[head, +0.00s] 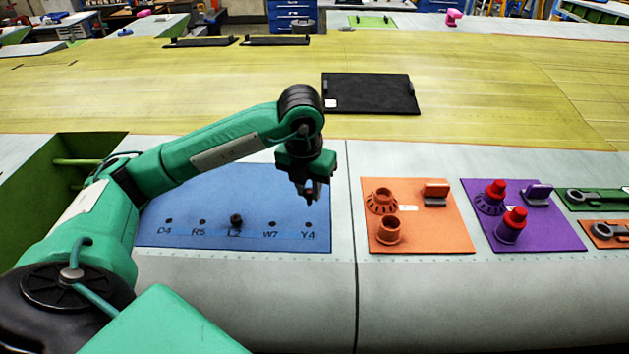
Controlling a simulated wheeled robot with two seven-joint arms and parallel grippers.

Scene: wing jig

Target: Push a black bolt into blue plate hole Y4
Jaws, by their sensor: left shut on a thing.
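The blue plate (190,200) lies on the grey wing surface, with a row of holes labelled D4, R5, L2, W7 and Y4 along its front. Hole Y4 (308,224) is at the right end and looks empty. A black bolt (236,220) stands at hole L2. My left gripper (311,193) points down above the plate's right part, behind hole Y4 in the picture. It is shut on a small dark thing, apparently a black bolt, mostly hidden by the fingers. My right gripper is not in view.
To the right lie an orange plate (420,245) with orange ring parts and a purple plate (545,240) with red-topped parts. A black plate (372,108) lies behind on the yellow-green surface. A green open bin (30,195) is at the left.

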